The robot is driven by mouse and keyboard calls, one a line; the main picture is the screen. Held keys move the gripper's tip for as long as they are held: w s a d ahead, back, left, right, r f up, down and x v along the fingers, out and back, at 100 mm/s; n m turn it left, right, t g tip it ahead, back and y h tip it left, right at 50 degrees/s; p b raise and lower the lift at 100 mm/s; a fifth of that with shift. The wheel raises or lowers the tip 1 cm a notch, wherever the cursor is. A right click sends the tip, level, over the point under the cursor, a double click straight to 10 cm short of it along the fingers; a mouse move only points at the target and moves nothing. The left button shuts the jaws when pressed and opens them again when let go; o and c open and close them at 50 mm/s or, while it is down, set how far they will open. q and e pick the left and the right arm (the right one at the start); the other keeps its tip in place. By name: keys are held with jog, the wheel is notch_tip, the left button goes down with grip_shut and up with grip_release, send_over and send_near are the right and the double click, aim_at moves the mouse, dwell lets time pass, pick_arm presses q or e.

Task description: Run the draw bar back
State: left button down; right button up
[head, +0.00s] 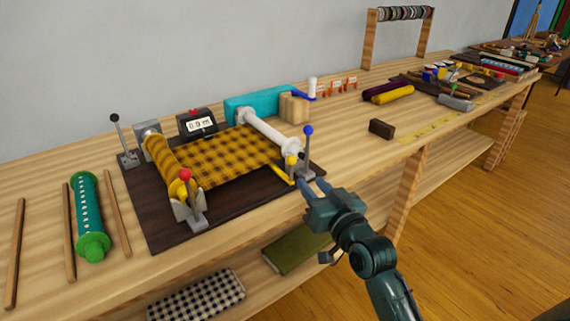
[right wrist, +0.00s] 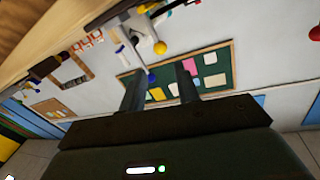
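A winding rig stands on a dark board (head: 165,228) on the bench. Yellow-black plaid cloth (head: 225,155) runs from a roll (head: 165,160) on the left toward a white roller (head: 268,130). A short yellow bar (head: 283,174) lies at the cloth's front right corner; I cannot tell surely whether it is the draw bar. A yellow knob (head: 291,160) and a blue-knobbed lever (head: 307,143) stand beside it. My right gripper (head: 313,186) is open at the board's front right corner, close to the lever base. Its spread, empty fingers show in the right wrist view (right wrist: 162,84). My left gripper is out of view.
A counter (head: 199,124), a teal box (head: 255,103), a red-knobbed lever (head: 190,195) and a black-knobbed lever (head: 120,135) surround the cloth. A green roller (head: 89,215) and sticks lie left. A dark block (head: 381,128) lies right, with bare bench around it.

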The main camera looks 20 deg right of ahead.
aim_at(292, 161)
jog(key=w, duration=0.4)
jog(key=w+a, duration=0.1)
jog(key=w, duration=0.3)
jog(key=w+a+b, duration=0.1)
jog(key=w, duration=0.4)
jog(key=shift+c, duration=0.3)
grip_shut()
